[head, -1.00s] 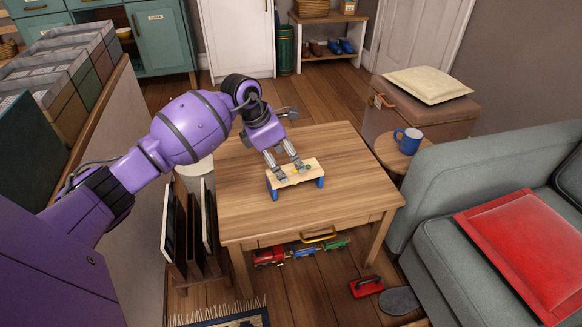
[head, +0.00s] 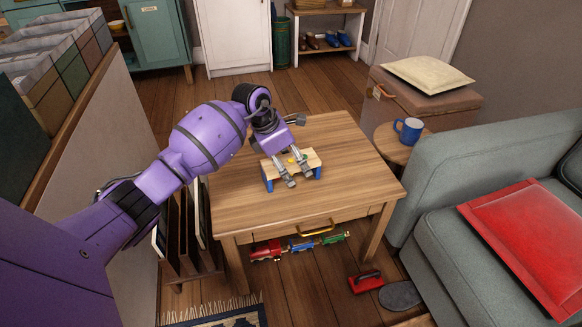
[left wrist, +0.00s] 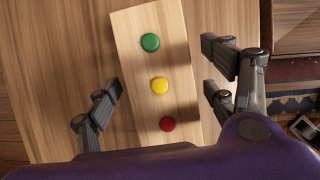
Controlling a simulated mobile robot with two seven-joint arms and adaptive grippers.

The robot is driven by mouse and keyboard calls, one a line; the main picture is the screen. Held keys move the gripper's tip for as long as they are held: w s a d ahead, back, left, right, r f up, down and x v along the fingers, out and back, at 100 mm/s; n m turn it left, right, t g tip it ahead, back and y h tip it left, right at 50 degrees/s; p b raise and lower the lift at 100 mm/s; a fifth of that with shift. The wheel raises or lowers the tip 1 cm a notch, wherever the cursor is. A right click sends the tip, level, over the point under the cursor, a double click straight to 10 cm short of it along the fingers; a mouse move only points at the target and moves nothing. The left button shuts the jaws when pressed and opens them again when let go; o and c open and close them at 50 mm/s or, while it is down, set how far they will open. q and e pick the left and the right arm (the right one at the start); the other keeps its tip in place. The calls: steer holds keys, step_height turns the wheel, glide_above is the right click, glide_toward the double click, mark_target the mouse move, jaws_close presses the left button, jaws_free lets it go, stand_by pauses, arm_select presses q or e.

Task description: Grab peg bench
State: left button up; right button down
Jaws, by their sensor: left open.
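The peg bench (head: 308,160) has a pale wooden top and blue legs, and it stands on the wooden table (head: 240,205). In the left wrist view its top (left wrist: 138,65) carries a green peg (left wrist: 150,42), a yellow peg (left wrist: 159,85) and a red peg (left wrist: 167,124). My left gripper (head: 287,183) is open and empty over the bench. In the left wrist view its fingers (left wrist: 163,75) lie on either side of the bench top, with a gap on each side. Whether they reach below the top's level cannot be told. My right gripper is not in view.
A toy train (head: 298,244) sits below the table, under the drawer handle (head: 318,229). A side table with a blue mug (head: 408,130) and a grey sofa (head: 450,165) stand at the right. The table top around the bench is clear.

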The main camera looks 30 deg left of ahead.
arm_select(q)
steer(key=c, duration=1.7)
steer(key=shift+r, duration=0.1)
